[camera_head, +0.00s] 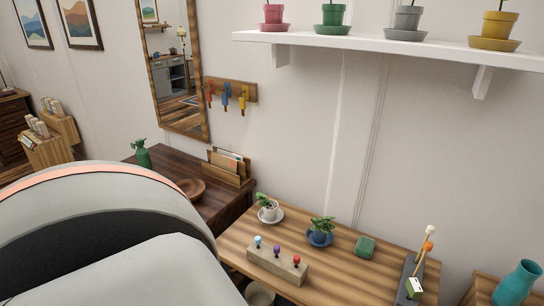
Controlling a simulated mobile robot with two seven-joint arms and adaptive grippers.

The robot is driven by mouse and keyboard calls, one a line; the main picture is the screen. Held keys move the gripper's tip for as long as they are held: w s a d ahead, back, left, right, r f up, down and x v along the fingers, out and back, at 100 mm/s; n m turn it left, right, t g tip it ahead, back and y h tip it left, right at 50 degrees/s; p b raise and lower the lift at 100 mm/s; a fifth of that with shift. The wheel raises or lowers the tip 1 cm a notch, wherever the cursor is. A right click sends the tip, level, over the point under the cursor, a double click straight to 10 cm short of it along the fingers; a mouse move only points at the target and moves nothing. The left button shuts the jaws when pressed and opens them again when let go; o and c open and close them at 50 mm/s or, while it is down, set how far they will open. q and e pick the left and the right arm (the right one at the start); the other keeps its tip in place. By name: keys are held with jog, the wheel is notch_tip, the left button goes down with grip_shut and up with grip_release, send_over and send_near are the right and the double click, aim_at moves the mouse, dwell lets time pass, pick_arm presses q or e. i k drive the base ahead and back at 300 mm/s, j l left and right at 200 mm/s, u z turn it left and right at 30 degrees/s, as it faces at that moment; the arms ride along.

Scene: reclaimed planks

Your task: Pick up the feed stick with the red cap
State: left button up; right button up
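The feed stick with the red cap (296,260) stands upright at the right end of a pale wooden block (263,263). A purple-capped stick (277,250) stands in the middle of the block and a light-blue-capped one (258,241) at its left end. Only the caps and short dark parts below them show; the rest is hidden in the block. The block sits near the front left of the striped wooden table (345,285). Neither gripper is in view; a large grey part of my own body fills the lower left.
On the table are a plant in a white pot (269,213), a plant in a blue pot (319,236), a green box (365,246) and a grey holder (405,280) with upright sticks. A white shelf (400,47) with potted plants hangs above.

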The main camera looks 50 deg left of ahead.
aim_at(297, 257)
jog(key=u, duration=1.45)
